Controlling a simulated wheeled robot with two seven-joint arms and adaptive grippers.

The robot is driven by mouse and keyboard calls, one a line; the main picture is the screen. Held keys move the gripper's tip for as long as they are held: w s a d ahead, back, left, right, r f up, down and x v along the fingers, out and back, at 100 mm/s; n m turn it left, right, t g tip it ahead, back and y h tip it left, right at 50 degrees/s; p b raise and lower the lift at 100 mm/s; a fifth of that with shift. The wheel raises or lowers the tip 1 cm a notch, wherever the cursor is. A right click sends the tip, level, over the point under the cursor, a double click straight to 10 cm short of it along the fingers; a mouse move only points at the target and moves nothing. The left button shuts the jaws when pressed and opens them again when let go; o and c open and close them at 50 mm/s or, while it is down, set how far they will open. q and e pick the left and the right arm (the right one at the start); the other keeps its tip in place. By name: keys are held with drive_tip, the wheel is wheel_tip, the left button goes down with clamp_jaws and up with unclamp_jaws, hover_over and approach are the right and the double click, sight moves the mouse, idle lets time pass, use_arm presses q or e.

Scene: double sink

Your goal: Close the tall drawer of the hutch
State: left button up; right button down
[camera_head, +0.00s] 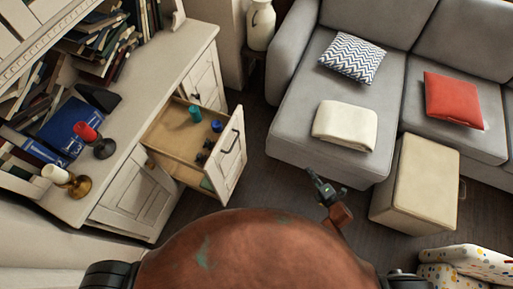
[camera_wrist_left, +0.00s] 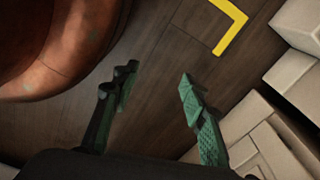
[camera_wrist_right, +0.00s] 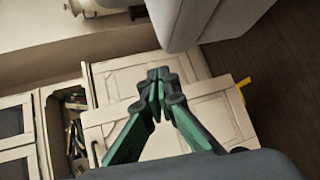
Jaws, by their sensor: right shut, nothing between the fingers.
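The hutch (camera_head: 190,50) is a cream cabinet at the left of the head view. Its tall drawer (camera_head: 231,153) is pulled out, showing the pale inside, a few small items and a dark handle on the front. The drawer front (camera_wrist_right: 190,112) also shows in the right wrist view, behind the fingers. My right gripper (camera_head: 322,186) is shut and empty, out to the right of the drawer front and apart from it in the head view. Its closed green fingers show in the right wrist view (camera_wrist_right: 158,82). My left gripper (camera_wrist_left: 156,82) is open and empty over the floor, outside the head view.
A grey sofa (camera_head: 300,90) with cushions and a cream ottoman (camera_head: 415,185) stand at the right. Books and two candles (camera_head: 88,135) are on the hutch top. Dark floor (camera_head: 280,190) lies open between the drawer and sofa. A yellow floor marking (camera_wrist_left: 232,30) shows in the left wrist view.

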drive_tip(key=w+a+r+n+y+b, duration=0.3)
drive_tip(key=a+r+n+y+b, duration=0.3)
drive_tip(key=a+n, duration=0.35)
use_arm(q)
wheel_tip(320, 180, down, 6)
drive_tip(key=w+g+b, duration=0.1)
drive_tip(key=b, duration=0.3)
use_arm(e)
drive_tip(key=s+a+r+n+g+y, duration=0.55)
drive_tip(key=a+r+n, duration=0.4)
drive_tip(key=n, duration=0.65)
use_arm(q)
drive_tip(key=shift+w+d+r+b, duration=0.3)
drive_tip(key=shift+w+r, duration=0.2)
drive_tip(key=shift+r, duration=0.2)
drive_tip(key=shift+w+d+r+b, duration=0.15)
drive_tip(key=shift+w+r+b, duration=0.2)
drive_tip(key=shift+w+r, duration=0.3)
drive_tip(key=shift+w+d+r+b, duration=0.3)
drive_tip(key=shift+w+r, duration=0.1)
drive_tip(key=shift+r, duration=0.4)
use_arm(e)
drive_tip(key=x, duration=1.4)
drive_tip(key=shift+r+g+y, duration=0.2)
drive_tip(key=shift+g+y, duration=0.25)
drive_tip(key=shift+a, duration=0.15)
